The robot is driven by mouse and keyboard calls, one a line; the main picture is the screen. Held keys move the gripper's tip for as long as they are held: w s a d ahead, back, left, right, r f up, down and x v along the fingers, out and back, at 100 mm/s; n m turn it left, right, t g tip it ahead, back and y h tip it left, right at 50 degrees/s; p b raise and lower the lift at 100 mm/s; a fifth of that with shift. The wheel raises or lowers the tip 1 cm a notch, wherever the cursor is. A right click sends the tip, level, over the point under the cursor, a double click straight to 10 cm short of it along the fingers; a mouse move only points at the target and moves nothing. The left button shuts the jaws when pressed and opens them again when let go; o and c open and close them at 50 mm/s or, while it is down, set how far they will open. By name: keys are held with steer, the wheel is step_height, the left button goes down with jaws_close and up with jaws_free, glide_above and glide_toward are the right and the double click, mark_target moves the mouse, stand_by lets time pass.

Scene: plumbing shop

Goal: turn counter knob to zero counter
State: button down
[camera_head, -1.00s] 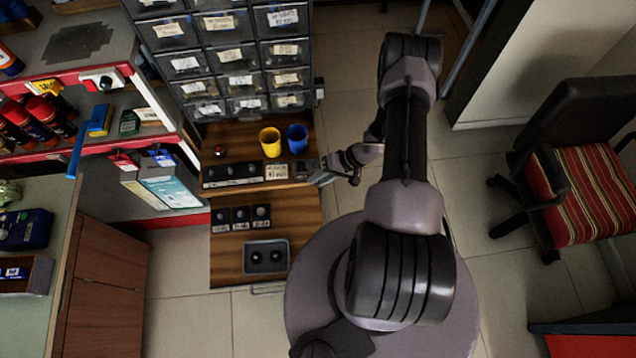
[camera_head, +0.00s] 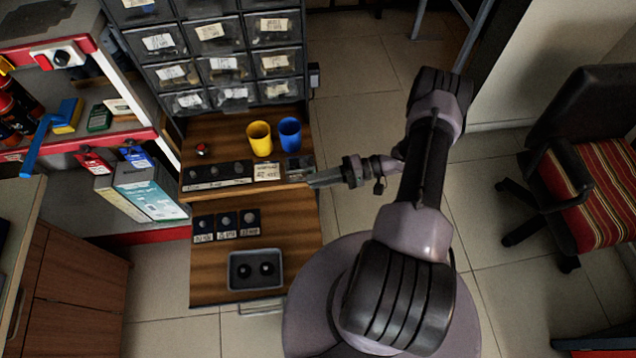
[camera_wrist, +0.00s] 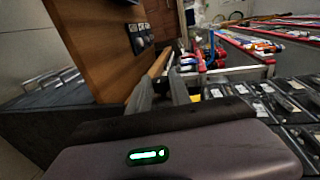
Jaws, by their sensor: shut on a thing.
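The counter (camera_head: 299,168) is a small dark box at the right end of the wooden shelf, beside the blue cup. Its knob is hidden by my fingertips and its reading is too small to make out. My gripper (camera_head: 316,181) reaches in from the right, with its fingertips at the counter's right side. It is shut on the counter knob. In the wrist view, my gripper's fingers (camera_wrist: 165,82) come close together by the wooden edge, and what lies between their tips cannot be made out.
A yellow cup (camera_head: 260,138) and a blue cup (camera_head: 290,134) stand just behind the counter. Below is a pulled-out wooden board (camera_head: 290,215) with a grey tray (camera_head: 236,284). Labelled drawers (camera_head: 222,66) rise behind.

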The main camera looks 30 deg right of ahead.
steer(key=shift+s+a+f, duration=0.1)
stand_by(0.3)
steer(key=c, duration=1.2)
jaws_free()
steer(key=p+v, duration=0.1)
steer(key=v, duration=1.6)
steer(key=shift+s+d+f, duration=0.1)
steer(key=shift+d, duration=0.2)
